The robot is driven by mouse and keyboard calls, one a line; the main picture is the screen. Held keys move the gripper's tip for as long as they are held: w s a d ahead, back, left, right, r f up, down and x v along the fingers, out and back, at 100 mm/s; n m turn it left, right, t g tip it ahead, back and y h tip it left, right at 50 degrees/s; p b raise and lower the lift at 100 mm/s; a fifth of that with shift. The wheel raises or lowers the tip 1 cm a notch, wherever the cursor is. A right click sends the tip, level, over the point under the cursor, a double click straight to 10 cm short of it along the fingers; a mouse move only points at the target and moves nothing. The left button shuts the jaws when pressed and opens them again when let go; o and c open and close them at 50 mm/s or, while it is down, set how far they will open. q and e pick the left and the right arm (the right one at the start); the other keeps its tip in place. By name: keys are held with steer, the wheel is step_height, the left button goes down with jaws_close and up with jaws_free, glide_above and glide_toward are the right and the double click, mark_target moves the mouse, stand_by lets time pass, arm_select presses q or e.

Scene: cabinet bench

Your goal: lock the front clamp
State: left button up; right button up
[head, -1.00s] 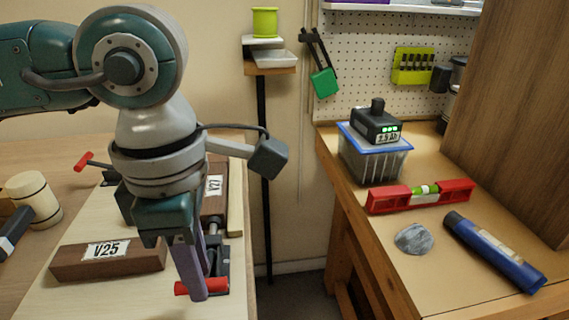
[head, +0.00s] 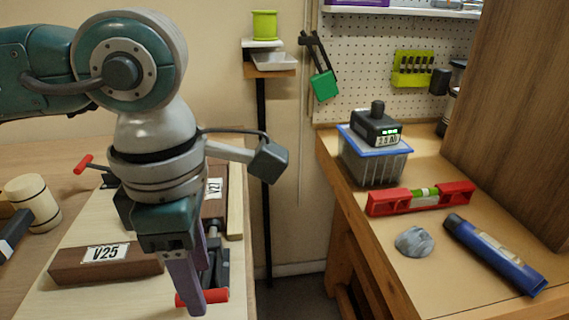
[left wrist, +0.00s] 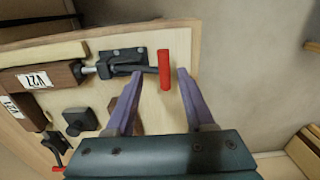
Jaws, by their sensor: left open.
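The near clamp has a dark metal base (left wrist: 122,62) and a red handle grip (head: 214,296). It stands on a pale board beside the wooden block V27 (head: 213,187). My left gripper (head: 190,306) is open and points down over the red grip. In the left wrist view, the red grip (left wrist: 164,68) lies between the two purple fingertips (left wrist: 160,75), with visible gaps. The clamp's spindle (left wrist: 90,70) points at the end of block V27; I cannot tell whether it touches. My gripper hides part of the clamp in the head view. My right gripper is not in view.
Block V25 (head: 105,261) lies left of my gripper. Another red-handled clamp (head: 83,164) is behind it, and a mallet (head: 33,200) lies at far left. A separate bench at right holds a red level (head: 420,198) and a blue tube (head: 495,255).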

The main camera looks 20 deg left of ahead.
arm_select(q)
step_height(320, 180, up, 7)
steer(key=p, duration=0.4)
steer(key=shift+f+p, duration=0.15)
steer(key=shift+p, duration=0.15)
